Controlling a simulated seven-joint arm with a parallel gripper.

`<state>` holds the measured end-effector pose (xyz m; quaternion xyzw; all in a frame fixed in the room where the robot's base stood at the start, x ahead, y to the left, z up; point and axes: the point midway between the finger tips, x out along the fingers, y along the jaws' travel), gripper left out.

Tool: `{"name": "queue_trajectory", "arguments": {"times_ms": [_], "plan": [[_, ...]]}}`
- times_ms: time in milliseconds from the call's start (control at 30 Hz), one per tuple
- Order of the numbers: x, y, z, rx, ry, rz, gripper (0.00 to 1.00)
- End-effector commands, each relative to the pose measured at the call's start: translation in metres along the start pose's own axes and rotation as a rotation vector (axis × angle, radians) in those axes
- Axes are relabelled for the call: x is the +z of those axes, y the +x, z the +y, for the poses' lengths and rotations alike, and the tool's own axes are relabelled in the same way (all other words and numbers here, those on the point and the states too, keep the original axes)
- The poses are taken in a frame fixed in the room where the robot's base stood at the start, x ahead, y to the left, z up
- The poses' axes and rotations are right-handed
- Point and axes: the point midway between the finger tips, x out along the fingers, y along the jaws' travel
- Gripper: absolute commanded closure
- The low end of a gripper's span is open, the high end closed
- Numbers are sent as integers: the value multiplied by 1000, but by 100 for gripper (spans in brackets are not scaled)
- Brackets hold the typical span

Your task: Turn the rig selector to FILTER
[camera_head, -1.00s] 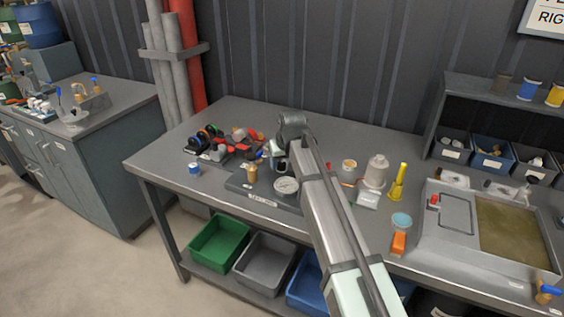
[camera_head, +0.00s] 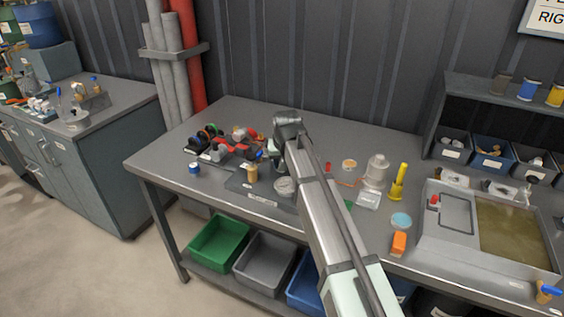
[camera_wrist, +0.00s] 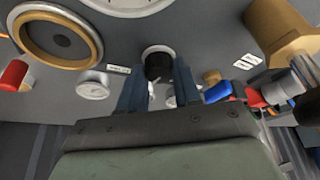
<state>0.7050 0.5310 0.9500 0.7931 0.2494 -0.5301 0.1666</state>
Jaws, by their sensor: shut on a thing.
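A black round knob with a pale collar, which I take to be the rig selector (camera_wrist: 157,63), stands on the grey rig panel (camera_wrist: 205,35) in the wrist view. My gripper (camera_wrist: 158,78) has its two blue-grey fingers on either side of the knob, shut on it. A small white label (camera_wrist: 118,69) lies left of the knob, too small to read. In the head view the rig plate (camera_head: 236,184) sits near the front of the bench, and my arm hides the knob and fingertips.
Close around the knob are a small gauge (camera_wrist: 93,84), a large brass-rimmed dial (camera_wrist: 57,40), a red-capped fitting (camera_wrist: 14,75) and a brass cylinder (camera_wrist: 282,30).

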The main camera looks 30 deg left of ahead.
Motion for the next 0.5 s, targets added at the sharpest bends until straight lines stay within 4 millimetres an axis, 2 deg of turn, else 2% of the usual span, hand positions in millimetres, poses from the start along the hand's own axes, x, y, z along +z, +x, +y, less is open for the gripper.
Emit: {"name": "queue_trajectory", "arguments": {"times_ms": [500], "plan": [[-2, 0, -4, 162, 390, 2, 98]]}}
